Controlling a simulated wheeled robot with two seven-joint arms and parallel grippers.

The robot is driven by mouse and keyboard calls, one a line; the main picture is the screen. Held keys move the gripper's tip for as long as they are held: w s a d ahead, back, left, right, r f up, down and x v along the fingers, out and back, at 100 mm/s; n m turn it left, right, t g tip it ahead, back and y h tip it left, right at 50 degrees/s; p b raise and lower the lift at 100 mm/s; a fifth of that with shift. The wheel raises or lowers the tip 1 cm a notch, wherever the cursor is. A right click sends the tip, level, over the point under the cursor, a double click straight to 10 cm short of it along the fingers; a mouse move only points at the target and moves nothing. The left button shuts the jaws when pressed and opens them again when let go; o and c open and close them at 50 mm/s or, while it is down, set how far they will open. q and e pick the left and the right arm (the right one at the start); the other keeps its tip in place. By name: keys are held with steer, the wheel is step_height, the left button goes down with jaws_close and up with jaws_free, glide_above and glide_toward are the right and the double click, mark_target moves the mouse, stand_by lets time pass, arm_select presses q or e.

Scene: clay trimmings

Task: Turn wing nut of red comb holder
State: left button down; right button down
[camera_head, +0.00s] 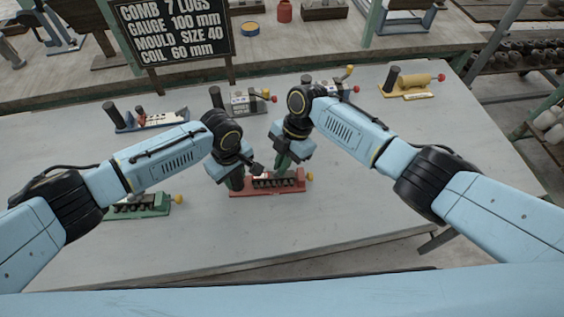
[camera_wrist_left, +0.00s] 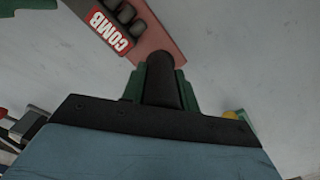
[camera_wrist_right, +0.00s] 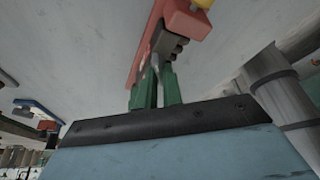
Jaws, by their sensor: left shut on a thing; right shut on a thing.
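The red comb holder (camera_head: 268,191) lies on the grey table between my two arms, with dark comb teeth and a yellow knob (camera_head: 310,177) at its right end. My left gripper (camera_head: 236,178) is shut on the black upright handle (camera_wrist_left: 161,80) at the holder's left end, with green fingers on either side of it. The red body and "COMB" label (camera_wrist_left: 109,31) show beyond. My right gripper (camera_head: 284,165) is shut over the holder's middle. In the right wrist view a small grey piece (camera_wrist_right: 156,62), apparently the wing nut, shows between its fingers, mostly hidden.
A green holder (camera_head: 150,210) lies to the left, partly behind my left arm. A blue holder (camera_head: 155,122), grey holders (camera_head: 250,104) and a yellow holder (camera_head: 412,90) stand further back. A black sign (camera_head: 172,38) stands behind. The table's front is clear.

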steer(key=c, duration=1.5)
jaws_free()
steer(key=shift+c, duration=0.2)
steer(key=shift+r, duration=0.1)
steer(key=v, duration=1.2)
arm_select(q)
steer(key=c, duration=1)
jaws_free()
